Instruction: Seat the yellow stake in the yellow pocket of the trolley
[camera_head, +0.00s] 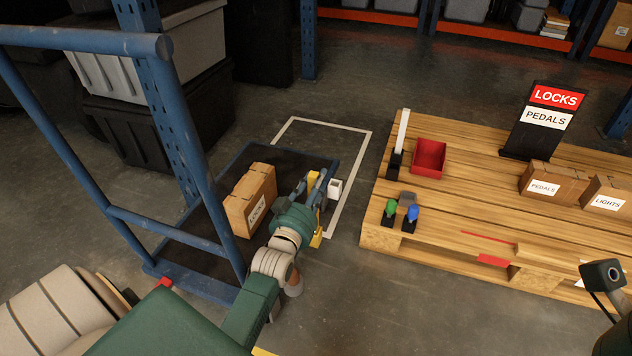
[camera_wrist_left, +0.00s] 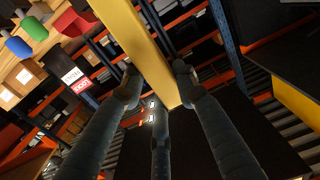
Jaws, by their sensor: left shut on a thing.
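My left gripper (camera_head: 318,188) is over the right side of the trolley's dark deck (camera_head: 205,225). In the left wrist view the gripper (camera_wrist_left: 158,80) is shut on the yellow stake (camera_wrist_left: 140,45), a long flat-sided bar between its fingers. In the head view a yellow part (camera_head: 313,180) shows behind the fingers, mostly hidden. Another yellow piece (camera_head: 316,240) shows below the gripper by the deck's right edge; I cannot tell whether it is the yellow pocket. My right gripper's fingers are out of view.
A box marked LOCKS (camera_head: 250,200) lies on the deck, close left of my gripper. The trolley's blue handle frame (camera_head: 160,228) rises at left. The pallet (camera_head: 460,200) at right carries a white upright (camera_head: 403,130), a red bin (camera_head: 429,157), and green (camera_head: 390,207) and blue (camera_head: 412,212) pieces.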

